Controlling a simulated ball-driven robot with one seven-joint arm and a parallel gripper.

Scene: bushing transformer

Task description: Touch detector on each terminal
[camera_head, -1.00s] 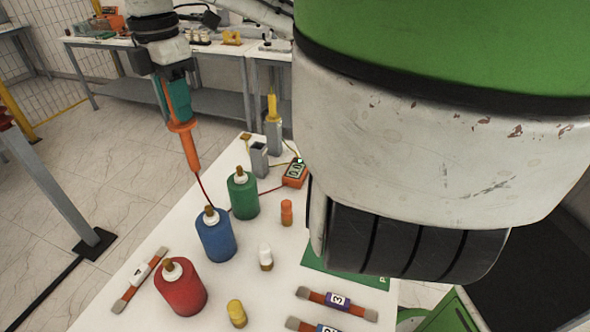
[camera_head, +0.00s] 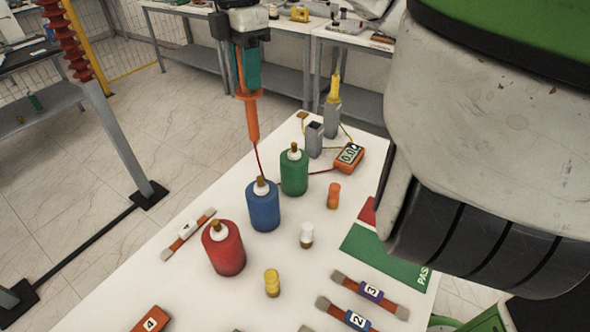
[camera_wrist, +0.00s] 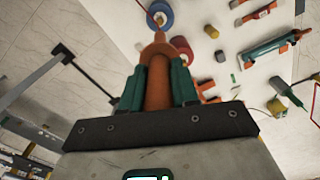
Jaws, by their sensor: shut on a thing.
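My gripper (camera_head: 247,78) is shut on an orange detector probe (camera_head: 251,118), which points down; the wrist view shows the probe (camera_wrist: 158,82) between teal fingers. Its thin red tip ends at the top of the blue bushing (camera_head: 263,207), at or just above the brown terminal (camera_head: 261,181); I cannot tell if they touch. The blue bushing also shows in the wrist view (camera_wrist: 167,10). The green bushing (camera_head: 294,173) stands behind it and the red bushing (camera_head: 224,250) in front, both upright with brown terminals. The orange meter (camera_head: 348,157) appears to read 0.0.
The white table (camera_head: 190,285) holds small orange (camera_head: 333,196), white (camera_head: 307,236) and yellow (camera_head: 272,283) parts. Numbered fuse-like bars (camera_head: 371,292) lie at the front right, another (camera_head: 188,234) at left. A green PASS mat (camera_head: 380,255) lies right. Two grey blocks (camera_head: 314,140) stand behind.

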